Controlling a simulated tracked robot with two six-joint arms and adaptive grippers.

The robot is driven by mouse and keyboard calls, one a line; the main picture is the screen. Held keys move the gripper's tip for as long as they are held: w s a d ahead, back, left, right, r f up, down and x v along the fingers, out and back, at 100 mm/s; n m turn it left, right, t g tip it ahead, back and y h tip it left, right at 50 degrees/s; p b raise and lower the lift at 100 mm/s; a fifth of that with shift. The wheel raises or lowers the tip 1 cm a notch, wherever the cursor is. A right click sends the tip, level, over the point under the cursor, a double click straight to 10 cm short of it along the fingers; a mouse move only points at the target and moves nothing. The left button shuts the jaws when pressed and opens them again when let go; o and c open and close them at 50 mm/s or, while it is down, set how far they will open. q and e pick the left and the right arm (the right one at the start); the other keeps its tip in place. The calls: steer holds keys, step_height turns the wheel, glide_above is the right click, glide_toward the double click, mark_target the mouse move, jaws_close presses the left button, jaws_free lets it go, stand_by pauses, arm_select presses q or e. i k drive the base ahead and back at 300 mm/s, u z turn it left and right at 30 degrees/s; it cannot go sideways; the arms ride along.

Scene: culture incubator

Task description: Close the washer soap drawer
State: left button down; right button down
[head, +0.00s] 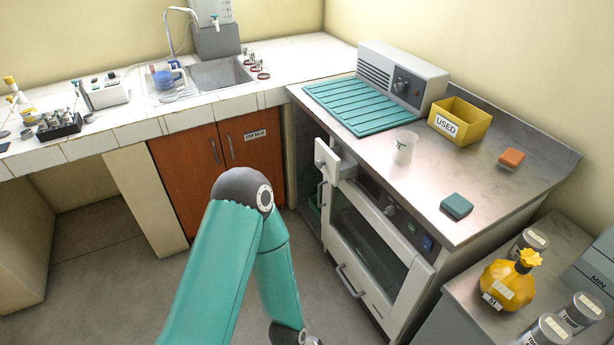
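The white washer (378,250) is built in under the steel counter at the right, with a dark window and a control strip with a knob. Its soap drawer (329,158) is at the top left of the washer front and stands pulled out, with its white front panel away from the washer face. The drawer's inside is mostly hidden. One teal arm of mine rises from the bottom, bends at a dark elbow left of the washer and runs down to the lower edge. Its gripper is out of frame. No other gripper shows.
The steel counter (470,190) above carries a teal mat (345,105), a white cup (404,147), a yellow bin (460,120) and sponges. A lower handle (348,282) juts from the washer front. A side bench with a yellow flask (507,287) stands at the right. The floor left of the washer is open.

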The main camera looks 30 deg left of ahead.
mark_target(336, 164)
steer(key=u, duration=0.05)
steer(key=k, duration=0.7)
steer(key=z, duration=0.6)
steer(key=i, duration=0.15)
steer(key=u, duration=2.45)
steer(key=i, duration=0.95)
steer(key=u, duration=0.9)
steer(key=i, duration=0.25)
steer(key=z, duration=3.1)
steer(key=i, duration=1)
